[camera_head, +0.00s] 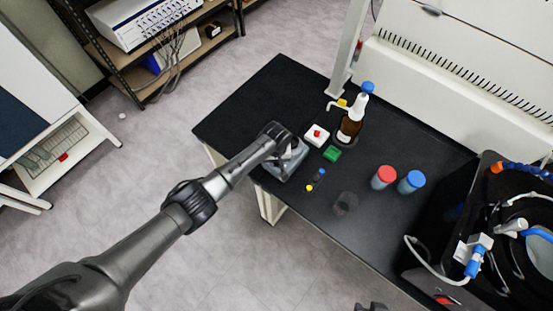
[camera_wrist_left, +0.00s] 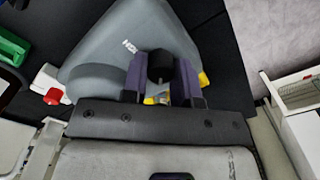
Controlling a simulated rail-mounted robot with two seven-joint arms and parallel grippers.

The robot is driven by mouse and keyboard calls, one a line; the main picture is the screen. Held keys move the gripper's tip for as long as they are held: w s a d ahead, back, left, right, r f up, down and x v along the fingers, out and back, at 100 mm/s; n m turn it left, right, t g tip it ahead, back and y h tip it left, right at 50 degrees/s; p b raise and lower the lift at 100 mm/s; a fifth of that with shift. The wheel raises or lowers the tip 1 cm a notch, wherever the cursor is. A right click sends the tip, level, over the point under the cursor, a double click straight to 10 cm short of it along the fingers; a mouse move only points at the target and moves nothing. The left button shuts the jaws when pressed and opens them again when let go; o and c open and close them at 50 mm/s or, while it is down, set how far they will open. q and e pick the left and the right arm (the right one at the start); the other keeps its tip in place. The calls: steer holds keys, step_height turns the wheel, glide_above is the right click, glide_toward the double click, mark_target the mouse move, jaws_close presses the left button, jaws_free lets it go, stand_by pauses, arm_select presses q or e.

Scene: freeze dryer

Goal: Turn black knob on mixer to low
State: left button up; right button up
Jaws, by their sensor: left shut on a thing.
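The mixer (camera_head: 284,172) is a grey sloped body at the left part of the black table, partly hidden by my left gripper (camera_head: 286,150). In the left wrist view the mixer (camera_wrist_left: 105,50) fills the upper middle. Its black knob (camera_wrist_left: 160,66) sits between the two dark fingers of my left gripper (camera_wrist_left: 162,80), which is shut on it. The knob's setting cannot be read. A small dark tip at the bottom edge of the head view looks like my right gripper (camera_head: 371,307); its jaws cannot be made out.
Near the mixer on the black table (camera_head: 255,105) are a white box with a red top (camera_head: 316,134), a green block (camera_head: 332,153) and a brown dispenser bottle (camera_head: 349,127). Red-capped (camera_head: 384,177) and blue-capped (camera_head: 411,181) jars stand right. Black equipment with hoses (camera_head: 490,235) fills the right side.

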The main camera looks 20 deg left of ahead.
arm_select(q)
steer(key=m+p, duration=0.1)
steer(key=m, duration=0.1)
steer(key=shift+m, duration=0.3)
steer(key=m, duration=0.2)
steer(key=shift+m+p, duration=0.3)
steer(key=shift+m, duration=0.1)
steer(key=m, duration=0.4)
steer(key=shift+d+m+p, duration=0.1)
steer(key=shift+m+p, duration=0.2)
steer(key=shift+m, duration=0.3)
steer(key=o, duration=0.9)
steer(key=shift+o, duration=0.2)
